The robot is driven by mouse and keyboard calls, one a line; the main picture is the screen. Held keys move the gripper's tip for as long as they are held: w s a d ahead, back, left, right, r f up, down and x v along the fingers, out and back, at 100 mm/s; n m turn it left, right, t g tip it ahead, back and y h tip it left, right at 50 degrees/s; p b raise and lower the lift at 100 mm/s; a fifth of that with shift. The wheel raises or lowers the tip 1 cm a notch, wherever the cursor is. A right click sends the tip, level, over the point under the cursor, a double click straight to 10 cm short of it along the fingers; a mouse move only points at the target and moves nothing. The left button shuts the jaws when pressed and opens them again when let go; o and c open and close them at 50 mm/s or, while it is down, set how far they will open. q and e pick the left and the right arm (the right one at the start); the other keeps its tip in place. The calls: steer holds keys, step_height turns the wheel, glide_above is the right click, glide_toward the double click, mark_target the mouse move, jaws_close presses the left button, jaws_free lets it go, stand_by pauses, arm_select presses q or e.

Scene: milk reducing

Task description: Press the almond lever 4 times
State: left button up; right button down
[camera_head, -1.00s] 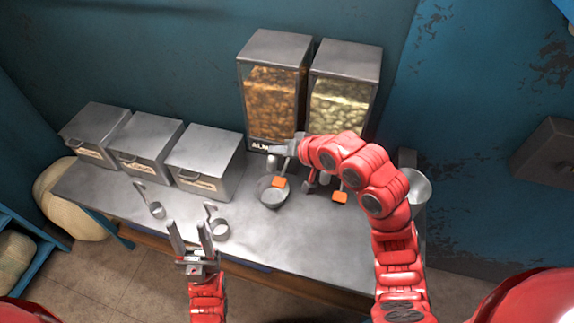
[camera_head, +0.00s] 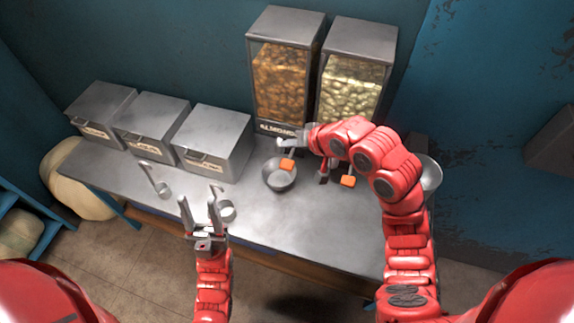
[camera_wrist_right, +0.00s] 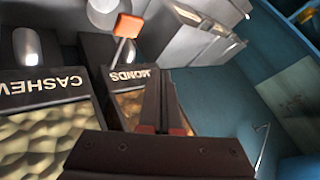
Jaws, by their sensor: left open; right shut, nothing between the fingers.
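The almond dispenser (camera_head: 281,82) stands at the back of the counter, with brown nuts behind its window. Its lever has an orange tab (camera_head: 287,164) above a metal bowl (camera_head: 279,177). The tab also shows in the right wrist view (camera_wrist_right: 127,26), near the upside-down ALMONDS label. My right gripper (camera_head: 285,143) is shut and empty, just above the almond tab; I cannot tell whether it touches the lever. Its closed fingers show in the right wrist view (camera_wrist_right: 160,100). My left gripper (camera_head: 198,215) is open and empty near the counter's front edge.
The cashew dispenser (camera_head: 352,90) stands right beside it, with its own orange tab (camera_head: 348,181). Several lidded metal boxes (camera_head: 213,142) line the counter's left. Two scoops (camera_head: 163,188) lie in front. Another bowl (camera_head: 431,173) is partly behind my right arm.

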steer(key=b, duration=0.3)
glide_above(287, 165)
steer(key=f, duration=0.5)
steer(key=shift+s+d+f, duration=0.15)
steer(key=shift+s+d, duration=0.15)
steer(key=shift+d, duration=0.05)
steer(key=shift+f, duration=0.45)
steer(key=shift+f, duration=0.15)
stand_by(0.7)
steer(key=shift+f, duration=0.25)
steer(key=shift+f+b, duration=0.95)
steer(key=shift+f, duration=0.35)
stand_by(1.2)
steer(key=shift+r, duration=0.1)
steer(key=shift+r+p, duration=1.15)
steer(key=shift+r, duration=0.45)
steer(key=shift+r, duration=0.1)
